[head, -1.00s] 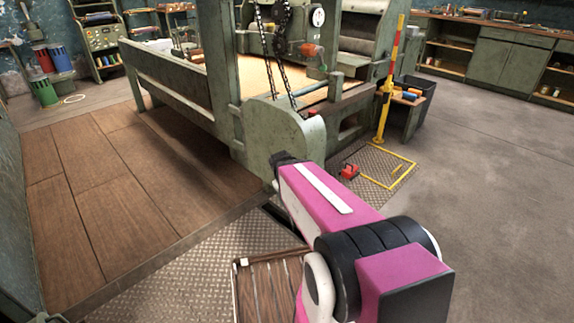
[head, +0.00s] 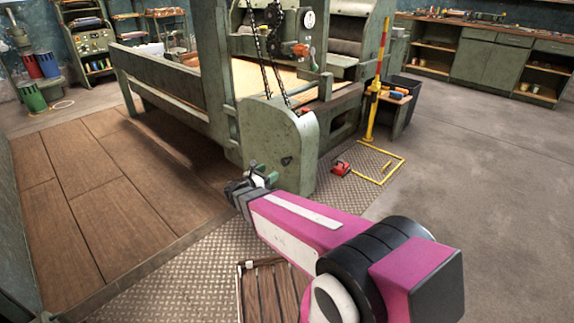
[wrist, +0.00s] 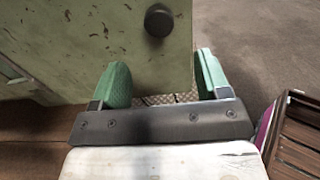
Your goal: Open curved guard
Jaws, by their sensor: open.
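The curved guard (head: 290,142) is a worn green panel with a rounded top on the near end of the large green machine. It looks closed. In the wrist view a chipped green panel (wrist: 85,45), seemingly the guard, fills the upper left, with a dark round knob (wrist: 158,21) on it. My gripper (head: 264,174) is in front of the guard's lower left part in the head view. In the wrist view its two green fingers (wrist: 163,74) are apart with nothing between them. The knob lies beyond the fingertips, between their lines.
A red pedal-like object (head: 341,168) and a yellow floor outline (head: 398,160) are right of the guard. A red-and-yellow post (head: 376,85) stands behind them. A slatted wooden crate (head: 240,285) is on the floor near me. The grey floor at right is clear.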

